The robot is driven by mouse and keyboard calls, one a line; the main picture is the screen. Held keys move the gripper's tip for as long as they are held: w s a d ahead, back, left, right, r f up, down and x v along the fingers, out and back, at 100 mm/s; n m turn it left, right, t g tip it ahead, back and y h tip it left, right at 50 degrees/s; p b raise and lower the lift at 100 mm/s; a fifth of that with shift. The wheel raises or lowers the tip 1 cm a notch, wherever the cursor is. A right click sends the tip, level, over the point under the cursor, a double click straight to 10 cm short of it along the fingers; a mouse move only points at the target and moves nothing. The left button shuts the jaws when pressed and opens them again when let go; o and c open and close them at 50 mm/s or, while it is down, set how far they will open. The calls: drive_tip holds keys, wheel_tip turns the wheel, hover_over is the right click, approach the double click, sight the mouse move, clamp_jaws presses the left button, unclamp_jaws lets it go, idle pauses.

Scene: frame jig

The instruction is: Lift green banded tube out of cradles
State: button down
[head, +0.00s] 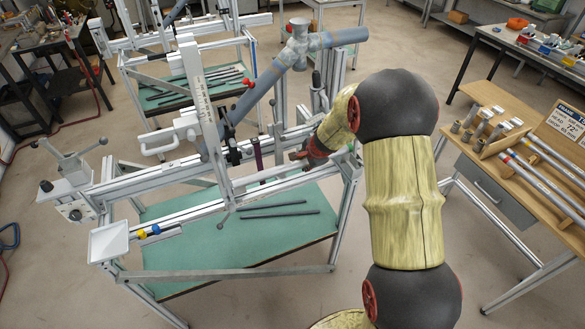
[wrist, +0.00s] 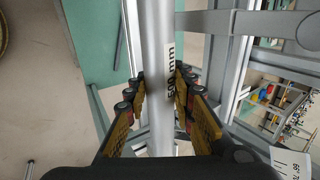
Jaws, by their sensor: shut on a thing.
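My gripper (head: 300,157) is at the front of the aluminium frame jig, seen past my arm in the head view. In the wrist view, my gripper (wrist: 160,82) has its fingers on both sides of a silver tube (wrist: 158,40) and is shut on it. A white label with black "mm" lettering is on the tube. In the head view, the tube (head: 265,174) runs across the jig front, with a greenish patch near its right end beside my arm. The cradles are hard to make out, and I cannot tell whether the tube touches them.
The jig's green shelf (head: 180,256) holds dark rods (head: 275,210). An upright ruled post (head: 200,95) and a large grey pipe frame (head: 298,50) stand close to my gripper. A wooden bench (head: 480,165) with banded tubes is at right. Floor is clear between.

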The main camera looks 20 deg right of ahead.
sight(286, 170)
drive_tip(key=shift+s+r, duration=0.1)
drive_tip(key=shift+s, duration=0.4)
drive_tip(key=shift+a, duration=0.1)
drive_tip(key=shift+a+p, duration=0.7)
drive_tip(key=shift+a, duration=3.1)
drive_tip(key=s+b, duration=0.4)
drive_tip(key=s, duration=0.4)
drive_tip(key=shift+s, duration=0.15)
drive_tip(key=shift+r, duration=0.1)
wheel_tip(286, 170, up, 10)
drive_tip(key=p, duration=0.9)
drive_tip(key=shift+p, duration=0.3)
